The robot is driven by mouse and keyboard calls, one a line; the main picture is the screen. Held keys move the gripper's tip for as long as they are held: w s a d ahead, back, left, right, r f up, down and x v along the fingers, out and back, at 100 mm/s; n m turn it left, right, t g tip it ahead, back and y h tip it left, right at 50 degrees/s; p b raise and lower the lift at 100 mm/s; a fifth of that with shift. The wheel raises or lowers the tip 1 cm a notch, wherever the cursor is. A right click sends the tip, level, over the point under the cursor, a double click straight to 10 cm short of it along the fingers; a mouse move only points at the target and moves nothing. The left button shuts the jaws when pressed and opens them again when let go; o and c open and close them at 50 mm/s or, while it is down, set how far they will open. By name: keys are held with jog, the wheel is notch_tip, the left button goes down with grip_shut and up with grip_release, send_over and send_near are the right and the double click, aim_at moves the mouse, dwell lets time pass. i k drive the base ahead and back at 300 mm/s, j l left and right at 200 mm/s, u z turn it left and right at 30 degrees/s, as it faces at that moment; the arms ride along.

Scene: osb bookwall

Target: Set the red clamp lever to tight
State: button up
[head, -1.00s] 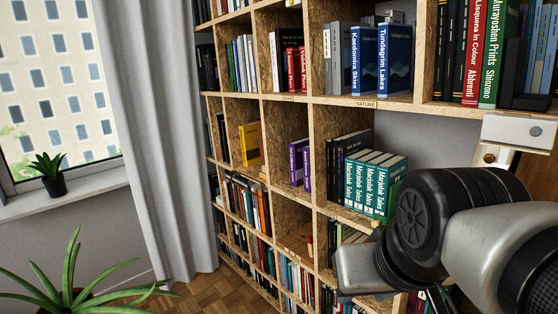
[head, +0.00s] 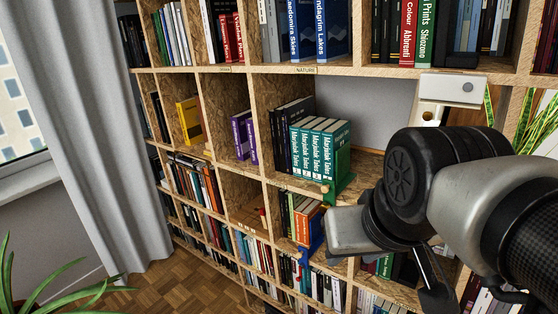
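I cannot make out a red clamp lever for certain. A small red thing (head: 262,212) stands in a low compartment of the bookshelf, too small to identify. A blue, clamp-like shape (head: 310,238) is at the shelf front, left of my arm; its form is unclear and partly hidden by my arm. My arm crosses the right side of the head view. Dark, finger-like parts that may be my gripper (head: 437,288) hang below it, apart from the red thing. Whether they are open or shut does not show.
The wooden bookshelf (head: 356,70) fills most of the view. Teal books (head: 317,150) and a green bookend (head: 342,172) stand behind my arm. A white bracket (head: 449,89) is above it. A plant (head: 60,290) stands at lower left; floor (head: 150,285) is clear beside it.

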aim_at(301, 266)
jog(key=i+l+u, duration=0.1)
jog(key=i+j, duration=0.15)
jog(key=j, duration=0.2)
jog(key=i+j+u, duration=0.15)
jog(key=j, duration=0.2)
jog(key=i+j, duration=0.2)
jog(key=j, duration=0.15)
